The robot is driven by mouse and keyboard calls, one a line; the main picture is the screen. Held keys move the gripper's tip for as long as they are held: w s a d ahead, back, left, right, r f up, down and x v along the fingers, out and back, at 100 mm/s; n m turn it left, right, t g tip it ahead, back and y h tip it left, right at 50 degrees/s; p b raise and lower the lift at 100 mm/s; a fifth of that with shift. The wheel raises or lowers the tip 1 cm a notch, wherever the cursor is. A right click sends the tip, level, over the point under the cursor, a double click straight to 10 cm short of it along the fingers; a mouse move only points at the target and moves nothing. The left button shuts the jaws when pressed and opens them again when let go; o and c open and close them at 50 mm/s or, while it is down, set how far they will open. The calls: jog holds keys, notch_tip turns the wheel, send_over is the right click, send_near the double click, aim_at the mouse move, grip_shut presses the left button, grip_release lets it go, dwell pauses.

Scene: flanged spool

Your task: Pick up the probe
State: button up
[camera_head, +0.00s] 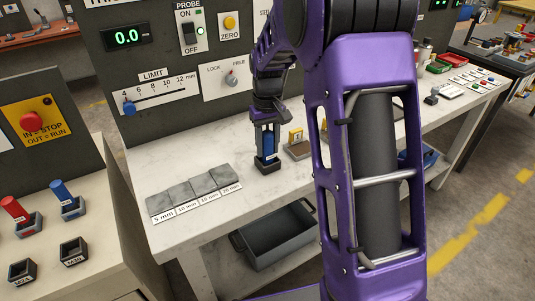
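A blue-handled piece (268,143), which looks like the probe, stands upright in a small dark holder (267,164) on the pale worktop. My gripper (266,130) points down at it from above, with its fingers around or just in front of the blue part. The fingers are small and dark here, so I cannot tell whether they touch it or are closed. The upper end of the piece is hidden by my gripper.
Several grey thickness blocks (192,186) lie left of the holder on the worktop (165,165). A small block with a yellow tag (297,146) is close on the right. The panel behind has a PROBE switch (189,31), reading ON, and a display (126,37) showing 0.0. A grey bin (275,240) sits below.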

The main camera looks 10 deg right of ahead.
grip_shut()
